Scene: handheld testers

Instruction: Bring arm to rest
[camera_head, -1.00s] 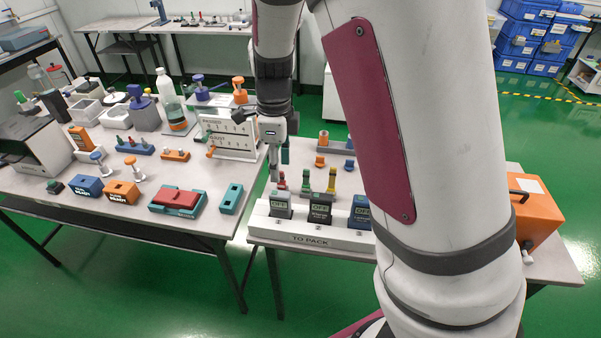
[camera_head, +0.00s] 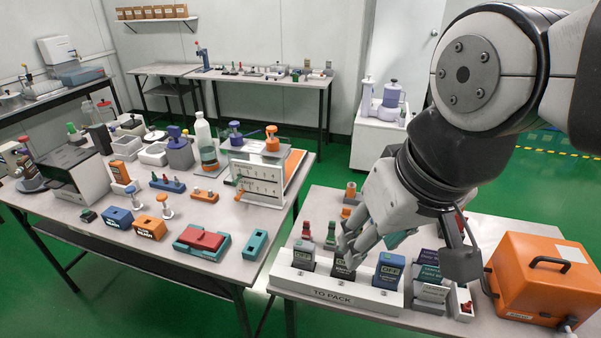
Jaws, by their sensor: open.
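My arm comes in from the upper right and bends down over the right table (camera_head: 380,318). My gripper (camera_head: 352,242) is open, with its fingers pointing down and left above the white TO PACK rack (camera_head: 325,284). The grey tester (camera_head: 303,254) on the left of the rack and the blue tester (camera_head: 388,270) on the right are in plain view. The middle dark tester (camera_head: 343,268) is partly hidden by the fingers. Whether a finger touches it I cannot tell. I see nothing held between the fingers.
An orange case (camera_head: 540,280) with a black handle stands at the right. Stacked labelled boxes (camera_head: 432,285) are beside it. The left table (camera_head: 150,250) holds a white sign stand (camera_head: 258,183), a bottle (camera_head: 206,145) and several coloured fixtures. Green floor separates the tables.

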